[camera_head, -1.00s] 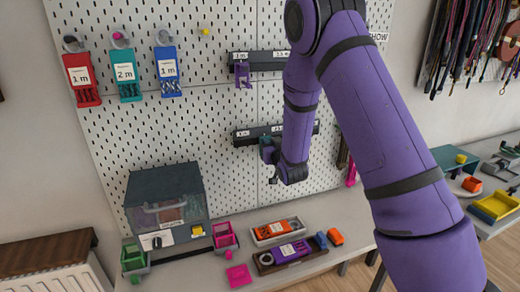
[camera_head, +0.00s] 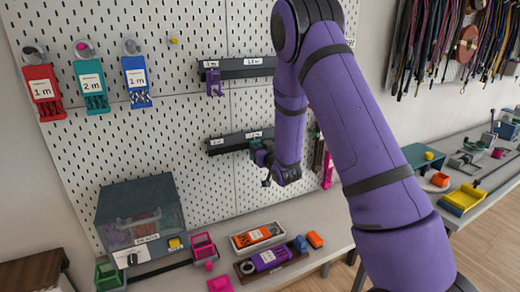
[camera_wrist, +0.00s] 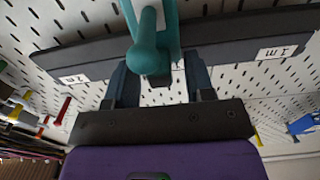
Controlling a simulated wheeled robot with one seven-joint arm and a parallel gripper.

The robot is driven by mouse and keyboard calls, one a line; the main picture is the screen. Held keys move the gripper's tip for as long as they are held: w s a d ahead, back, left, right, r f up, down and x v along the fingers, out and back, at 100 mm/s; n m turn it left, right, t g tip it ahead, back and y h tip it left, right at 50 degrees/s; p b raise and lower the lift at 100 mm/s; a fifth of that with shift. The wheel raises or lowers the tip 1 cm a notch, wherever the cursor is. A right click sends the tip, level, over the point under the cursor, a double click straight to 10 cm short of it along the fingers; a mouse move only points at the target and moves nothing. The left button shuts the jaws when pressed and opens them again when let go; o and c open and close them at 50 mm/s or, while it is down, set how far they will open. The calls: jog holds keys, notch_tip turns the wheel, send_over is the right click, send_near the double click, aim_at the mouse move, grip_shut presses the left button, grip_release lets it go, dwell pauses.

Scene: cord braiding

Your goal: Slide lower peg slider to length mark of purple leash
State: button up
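The lower peg slider is teal with a rounded peg; it fills the middle of the wrist view (camera_wrist: 150,45) and shows small on the lower rail (camera_head: 228,146) in the head view (camera_head: 256,148). My gripper (camera_head: 264,160) is at this rail, its dark fingers either side of the slider in the wrist view (camera_wrist: 160,82). A purple leash holder (camera_head: 268,258) lies on the table in a dark tray.
The upper rail (camera_head: 245,68) carries a purple slider (camera_head: 213,82) at its left end. Red, teal and blue tagged holders hang at upper left. A clear-fronted box (camera_head: 140,215) and an orange item in a tray (camera_head: 257,236) stand on the table.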

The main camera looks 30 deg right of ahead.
jog(key=s, duration=1)
jog(key=shift+s, duration=0.4)
jog(key=s+a+r+g, duration=0.1)
jog(key=s+r+g, duration=0.25)
jog(key=r, duration=0.35)
jog(key=s+a+r+g, duration=0.2)
jog(key=s+r+g, duration=0.15)
jog(key=r, duration=0.35)
jog(key=s+a+r+g, duration=0.2)
jog(key=s+r+g, duration=0.1)
jog(key=s, duration=1)
jog(key=s+a+r+g, duration=0.2)
jog(key=s+r, duration=0.1)
jog(key=s, duration=1)
jog(key=shift+a+r+g, duration=0.15)
jog(key=shift+r+g, duration=0.25)
